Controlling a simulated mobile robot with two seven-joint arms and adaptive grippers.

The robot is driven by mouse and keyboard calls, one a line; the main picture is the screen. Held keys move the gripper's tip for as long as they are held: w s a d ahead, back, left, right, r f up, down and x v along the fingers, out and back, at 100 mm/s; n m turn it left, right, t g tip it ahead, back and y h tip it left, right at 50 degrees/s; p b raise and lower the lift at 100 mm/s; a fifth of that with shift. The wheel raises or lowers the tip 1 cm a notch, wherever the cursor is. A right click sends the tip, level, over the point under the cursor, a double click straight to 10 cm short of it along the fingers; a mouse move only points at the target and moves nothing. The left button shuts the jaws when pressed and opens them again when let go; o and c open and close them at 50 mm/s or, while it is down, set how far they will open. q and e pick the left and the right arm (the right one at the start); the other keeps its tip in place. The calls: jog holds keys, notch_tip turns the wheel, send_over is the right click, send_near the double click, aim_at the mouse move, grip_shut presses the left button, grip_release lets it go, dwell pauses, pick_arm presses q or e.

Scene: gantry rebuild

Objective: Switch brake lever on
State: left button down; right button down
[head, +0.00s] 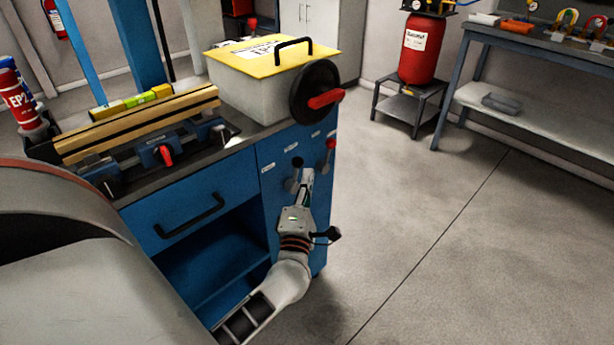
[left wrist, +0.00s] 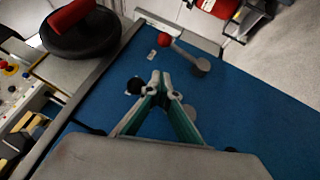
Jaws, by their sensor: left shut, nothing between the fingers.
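Two small levers sit on the blue cabinet's panel; I cannot read which label marks the brake. One has a red ball knob (head: 331,144), also in the left wrist view (left wrist: 166,41), with its grey arm running to a round hub (left wrist: 203,64). The other has a black ball knob (head: 297,162), also in the left wrist view (left wrist: 134,85); its arm is mostly hidden by the gripper there. My left gripper (head: 308,173) is shut and empty in front of the panel. Its fingertips (left wrist: 160,76) appear beside the black knob; contact cannot be told. My right gripper is not in view.
A black handwheel with a red handle (head: 325,99) juts from the yellow-lidded box (head: 265,86) above the levers. A drawer handle (head: 190,216) sticks out at left. Open floor (head: 440,230) lies right of the cabinet (head: 215,185). A workbench (head: 550,45) stands farther back.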

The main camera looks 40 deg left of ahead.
pick_arm(q)
jog(key=w+a+r, duration=0.1)
jog(key=w+r, duration=0.1)
jog(key=w, duration=0.5)
jog(key=shift+w+a, duration=0.2)
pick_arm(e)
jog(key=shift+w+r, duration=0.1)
pick_arm(q)
jog(key=shift+r, duration=0.1)
